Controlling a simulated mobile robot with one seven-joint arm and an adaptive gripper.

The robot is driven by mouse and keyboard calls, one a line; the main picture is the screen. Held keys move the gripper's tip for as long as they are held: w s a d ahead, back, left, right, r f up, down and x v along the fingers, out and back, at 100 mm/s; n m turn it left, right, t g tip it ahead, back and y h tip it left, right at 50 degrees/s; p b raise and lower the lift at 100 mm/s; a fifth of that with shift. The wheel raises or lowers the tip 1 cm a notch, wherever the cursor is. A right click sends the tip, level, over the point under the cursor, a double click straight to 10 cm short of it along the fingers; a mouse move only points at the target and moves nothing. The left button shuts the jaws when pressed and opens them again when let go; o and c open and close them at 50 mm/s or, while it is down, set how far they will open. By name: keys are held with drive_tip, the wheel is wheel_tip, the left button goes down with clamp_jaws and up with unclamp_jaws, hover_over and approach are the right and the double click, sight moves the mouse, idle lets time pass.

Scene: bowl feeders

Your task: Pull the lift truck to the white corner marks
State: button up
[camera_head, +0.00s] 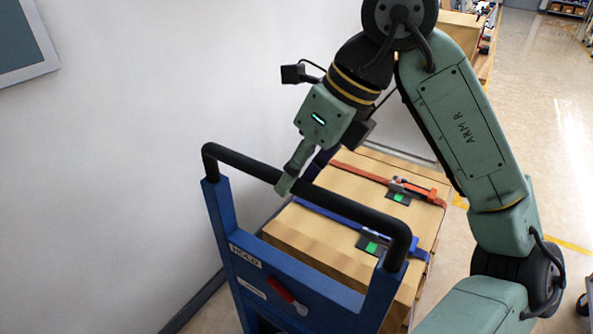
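The lift truck has a blue frame (222,215) and a black U-shaped handle bar (335,208). It stands in the lower middle of the head view, close to the wall. Cardboard boxes (335,242) lie on its far side, held by a blue strap and an orange strap. My gripper (287,184) points down at the handle bar, left of its middle. One green finger crosses in front of the bar and appears to touch it. I see no white corner marks.
A white wall (120,150) with a dark baseboard runs along the left. Open shiny floor (540,130) with yellow lines lies to the right, partly behind my arm. More cardboard boxes (458,32) stand at the back, beyond the truck.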

clamp_jaws()
idle(0.5)
